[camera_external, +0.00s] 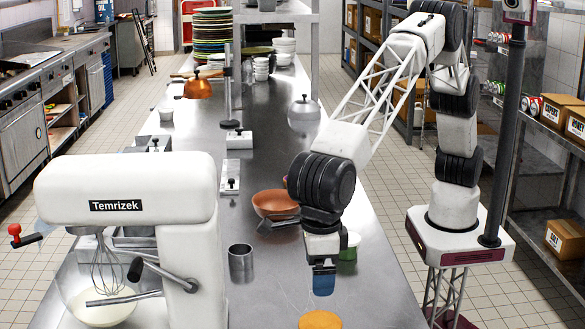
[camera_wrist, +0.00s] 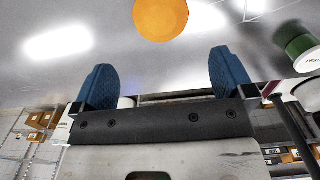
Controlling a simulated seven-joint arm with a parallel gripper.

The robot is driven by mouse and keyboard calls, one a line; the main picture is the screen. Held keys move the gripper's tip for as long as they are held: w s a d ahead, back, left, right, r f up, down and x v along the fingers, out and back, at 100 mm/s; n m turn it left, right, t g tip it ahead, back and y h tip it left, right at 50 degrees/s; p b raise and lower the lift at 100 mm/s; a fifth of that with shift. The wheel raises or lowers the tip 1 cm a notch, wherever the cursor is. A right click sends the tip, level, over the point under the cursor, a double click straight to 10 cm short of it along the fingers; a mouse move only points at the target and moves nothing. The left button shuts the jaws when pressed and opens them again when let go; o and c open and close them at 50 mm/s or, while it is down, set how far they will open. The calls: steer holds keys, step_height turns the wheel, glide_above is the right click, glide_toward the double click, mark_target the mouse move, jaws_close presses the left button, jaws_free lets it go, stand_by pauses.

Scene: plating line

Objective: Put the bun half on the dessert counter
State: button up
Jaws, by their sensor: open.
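The bun half (camera_external: 320,320) is a round orange-brown disc on the steel counter (camera_external: 275,299), at the bottom edge of the outside view and partly cut off. In the wrist view the bun half (camera_wrist: 160,18) lies at the top, ahead of and between the blue fingers. My gripper (camera_external: 323,288) points down close to the bun half, apart from it. Its fingers are spread with nothing between them in the wrist view (camera_wrist: 162,76). No surface is marked as the dessert counter, so I cannot tell which one it is.
A white stand mixer (camera_external: 130,190) with a bowl (camera_external: 100,306) stands at the left. A metal cup (camera_external: 241,263), a copper pan (camera_external: 275,204) and a green container (camera_wrist: 302,48) stand near my gripper. The counter around the bun half is bare.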

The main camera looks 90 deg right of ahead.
stand_by(0.5)
steer(key=w+d+r+m, duration=0.2)
steer(key=d+r+m, duration=0.25)
steer(key=d, duration=0.75)
steer(key=w+d+r+m, duration=0.3)
steer(key=d+r, duration=0.3)
steer(key=d, duration=0.5)
steer(key=s+d+r+m, duration=0.2)
steer(key=d+m, duration=0.1)
steer(key=d, duration=0.5)
steer(key=s+d+r+m+t, duration=0.1)
steer(key=d+r+m, duration=0.15)
steer(key=d, duration=0.65)
steer(key=s+d+r+m, duration=0.15)
steer(key=d+m, duration=0.25)
steer(key=d, duration=0.4)
steer(key=s+d+m+t, duration=0.1)
steer(key=s+d+m, duration=0.5)
steer(key=d, duration=0.5)
steer(key=s+d+m, duration=0.4)
steer(key=s+d, duration=0.5)
steer(key=d, duration=0.2)
steer(key=s+d+f+m, duration=0.3)
steer(key=s+d+m, duration=0.1)
steer(key=s, duration=0.4)
steer(key=s+d+f+m, duration=0.4)
steer(key=s+d, duration=0.3)
steer(key=s, duration=0.2)
steer(key=shift+f+m+t, duration=0.3)
steer(key=shift+m, duration=0.3)
